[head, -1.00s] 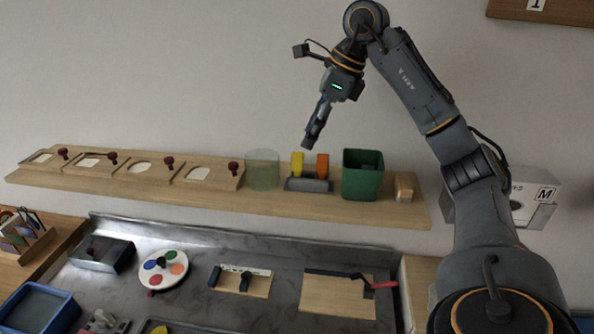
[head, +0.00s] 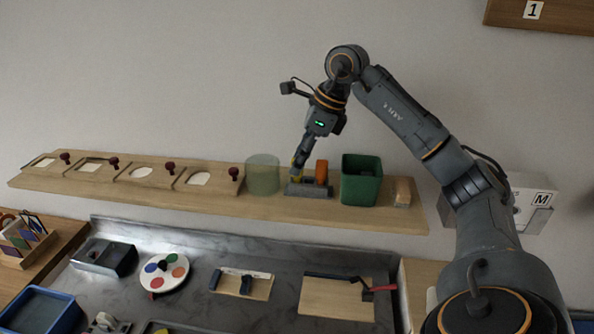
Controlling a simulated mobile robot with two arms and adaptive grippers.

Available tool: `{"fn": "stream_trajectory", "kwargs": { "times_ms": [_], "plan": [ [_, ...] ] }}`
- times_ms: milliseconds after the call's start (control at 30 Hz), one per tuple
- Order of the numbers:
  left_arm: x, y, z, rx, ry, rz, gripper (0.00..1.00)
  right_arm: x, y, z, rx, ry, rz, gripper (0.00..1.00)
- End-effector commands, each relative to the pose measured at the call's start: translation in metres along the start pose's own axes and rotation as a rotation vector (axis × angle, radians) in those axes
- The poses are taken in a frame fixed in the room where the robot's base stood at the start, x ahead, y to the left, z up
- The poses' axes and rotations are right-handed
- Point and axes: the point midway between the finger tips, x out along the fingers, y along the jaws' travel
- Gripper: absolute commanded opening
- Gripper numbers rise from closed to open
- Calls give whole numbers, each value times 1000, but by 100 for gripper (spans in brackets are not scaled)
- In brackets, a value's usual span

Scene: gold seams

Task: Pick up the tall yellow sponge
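The tall yellow sponge (head: 294,176) stands in a grey holder (head: 309,191) on the wooden wall shelf, beside an orange sponge (head: 322,172). My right gripper (head: 298,163) points down at the yellow sponge and covers most of it, so only a little yellow shows around the fingers. From this side the fingers overlap, and I cannot tell whether they are apart or closed on the sponge. My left gripper is not in view.
A clear green-tinted cylinder (head: 263,174) stands left of the holder and a green bin (head: 361,180) right of it. A light brown block (head: 402,191) sits further right. Boards with red knobs fill the shelf's left part. A metal counter (head: 215,250) lies below.

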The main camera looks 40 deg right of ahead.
Motion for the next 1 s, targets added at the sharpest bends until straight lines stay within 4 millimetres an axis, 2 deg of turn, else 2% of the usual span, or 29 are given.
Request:
{"fn": "stream_trajectory", "kwargs": {
  "times_ms": [33,67,100,567,867,1000],
  "plan": [
    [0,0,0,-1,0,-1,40,0,0,0,0,0,0,18],
    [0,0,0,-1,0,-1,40,0,0,0,0,0,0,12],
    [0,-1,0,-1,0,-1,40,0,0,0,0,0,0,11],
    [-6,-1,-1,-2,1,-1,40,-6,0,2,0,0,0,11],
    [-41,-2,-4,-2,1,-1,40,-37,0,15,0,1,-1,11],
    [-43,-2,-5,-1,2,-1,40,-66,17,8,-2,1,-6,11]
  ]
}}
